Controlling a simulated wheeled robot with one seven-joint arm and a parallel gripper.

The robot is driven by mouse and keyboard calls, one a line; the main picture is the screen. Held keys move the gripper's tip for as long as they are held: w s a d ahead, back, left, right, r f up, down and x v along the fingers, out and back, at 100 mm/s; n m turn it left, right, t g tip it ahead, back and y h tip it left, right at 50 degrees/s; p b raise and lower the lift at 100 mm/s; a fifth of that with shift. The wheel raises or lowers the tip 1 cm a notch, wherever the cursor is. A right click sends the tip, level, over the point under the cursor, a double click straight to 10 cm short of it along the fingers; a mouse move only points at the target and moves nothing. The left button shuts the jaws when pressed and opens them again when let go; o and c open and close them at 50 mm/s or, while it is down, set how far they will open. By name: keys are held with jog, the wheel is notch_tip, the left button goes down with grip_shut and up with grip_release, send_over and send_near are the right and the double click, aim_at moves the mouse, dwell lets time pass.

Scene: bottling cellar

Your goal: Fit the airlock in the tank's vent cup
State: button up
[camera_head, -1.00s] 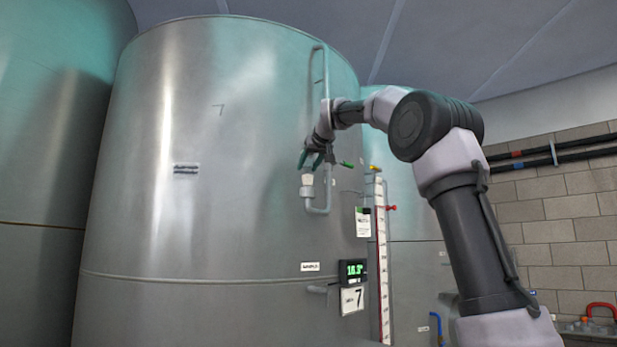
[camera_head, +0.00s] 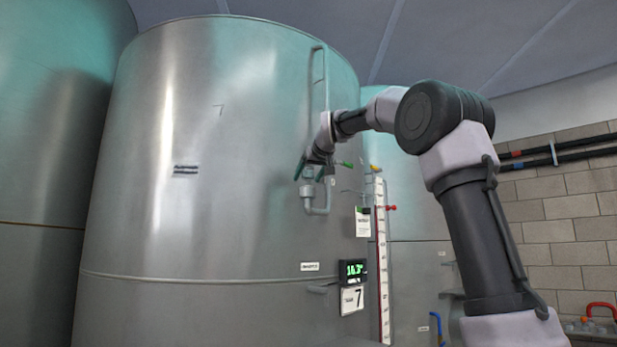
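The large steel tank (camera_head: 235,215) fills the middle of the view. The vent cup (camera_head: 306,189) is a small grey cup on a bent pipe at the tank's right side. My gripper (camera_head: 308,170), with dark green fingers, is right above the cup, its fingers pointing down and left. The fingers look spread to either side of the cup's mouth. A small pale piece, perhaps the airlock, is mostly hidden between the fingers. I cannot tell whether they grip it or how deep it sits.
A vertical pipe (camera_head: 326,85) runs up the tank behind my gripper. A green-handled valve (camera_head: 346,164), a level gauge (camera_head: 381,260) with a red tap and a green display (camera_head: 354,269) are to the right. Another tank (camera_head: 50,140) stands at the left.

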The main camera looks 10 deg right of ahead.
jog(key=shift+r, duration=0.2)
jog(key=v, duration=1.2)
jog(key=s+d+f+m+g, duration=0.1)
jog(key=s+f+m+g, duration=0.1)
jog(key=s+f, duration=0.7)
jog(key=s+d+f+m+g, duration=0.1)
jog(key=s+f+m+g, duration=0.1)
jog(key=s+f, duration=0.8)
jog(key=s+d+f+m+g, duration=0.2)
jog(key=s+f, duration=0.8)
jog(key=f, duration=1)
jog(key=shift+f, duration=0.2)
